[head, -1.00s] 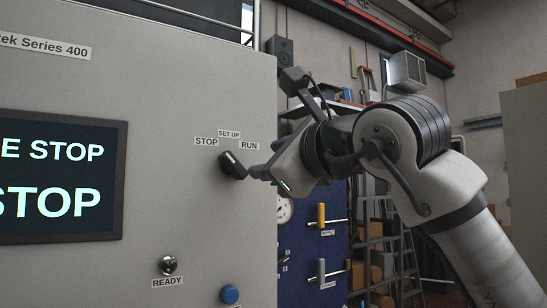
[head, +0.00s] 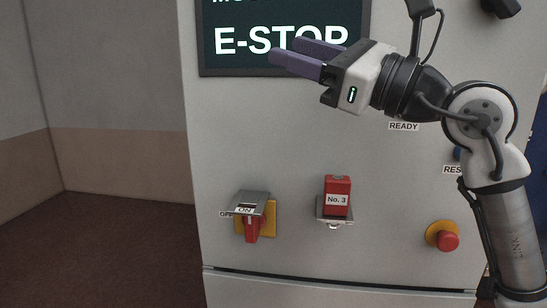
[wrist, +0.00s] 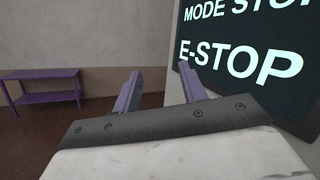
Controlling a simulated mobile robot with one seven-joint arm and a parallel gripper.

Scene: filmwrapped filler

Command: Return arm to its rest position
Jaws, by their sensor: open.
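My gripper (head: 296,58) is open and empty in the head view. Its two purple fingers point left, in front of the lower part of the machine's screen (head: 225,60). In the wrist view the fingers of my gripper (wrist: 162,90) stand apart with nothing between them. My arm reaches up from the lower right and bends left at the elbow. The screen also shows in the wrist view (wrist: 225,85), to the right of the fingers, and reads "MODE STOP" and "E-STOP".
The grey machine panel (head: 290,150) carries a red-and-yellow switch (head: 252,226), a red block marked "No. 3" (head: 337,190) and a red emergency button (head: 446,240). Open floor (head: 110,245) lies to the left. A purple table (wrist: 45,88) stands by the wall in the wrist view.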

